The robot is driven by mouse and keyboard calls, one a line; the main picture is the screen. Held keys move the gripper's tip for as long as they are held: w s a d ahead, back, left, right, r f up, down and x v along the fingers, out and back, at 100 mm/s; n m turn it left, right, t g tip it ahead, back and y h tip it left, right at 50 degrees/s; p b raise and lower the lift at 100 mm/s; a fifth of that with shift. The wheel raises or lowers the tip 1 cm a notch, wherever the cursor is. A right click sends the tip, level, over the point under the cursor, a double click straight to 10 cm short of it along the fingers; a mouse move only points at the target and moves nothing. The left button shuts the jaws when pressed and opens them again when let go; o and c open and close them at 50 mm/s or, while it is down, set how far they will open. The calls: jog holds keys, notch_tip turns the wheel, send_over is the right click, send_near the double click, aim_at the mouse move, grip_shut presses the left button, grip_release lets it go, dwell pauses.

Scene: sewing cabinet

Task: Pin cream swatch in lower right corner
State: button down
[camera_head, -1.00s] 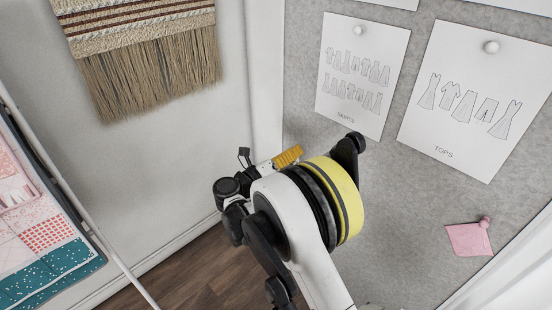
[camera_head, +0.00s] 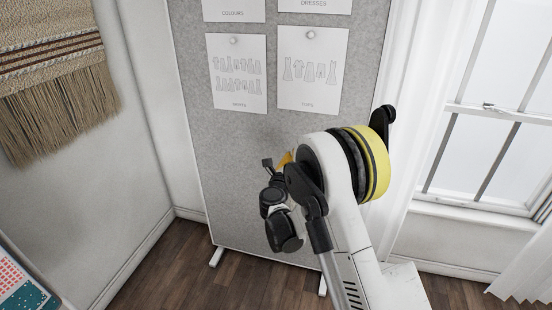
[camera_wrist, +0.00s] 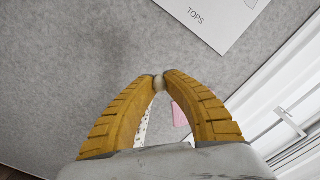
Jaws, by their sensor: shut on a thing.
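My gripper (camera_wrist: 160,78) is shut on a small pale round pin head (camera_wrist: 158,85) in the wrist view. A narrow strip of pale, dotted material, apparently the cream swatch (camera_wrist: 143,128), shows between the fingers below the pin; most of it is hidden. The fingertips are over the grey pinboard (camera_wrist: 60,80); I cannot tell whether the pin touches it. A pink swatch (camera_wrist: 179,116) is on the board, partly covered by the right finger. In the head view a bit of yellow finger (camera_head: 285,158) shows in front of the board (camera_head: 225,180), and my arm hides the board's lower right.
The Skirts sheet (camera_head: 237,98) and Tops sheet (camera_head: 310,98) hang above my gripper. A window (camera_head: 495,110) is right of the board. A woven hanging (camera_head: 60,115) is at the left. The board's lower left is bare.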

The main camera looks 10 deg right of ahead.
jog(key=p, duration=0.2)
send_near(302, 133)
jog(key=shift+x, duration=1.55)
jog(key=shift+b+x, duration=0.45)
jog(key=shift+x, duration=1.4)
jog(key=shift+w+d+r, duration=0.1)
jog(key=shift+w+d, duration=0.1)
jog(key=shift+w, duration=0.1)
jog(key=c, duration=1.4)
grip_release()
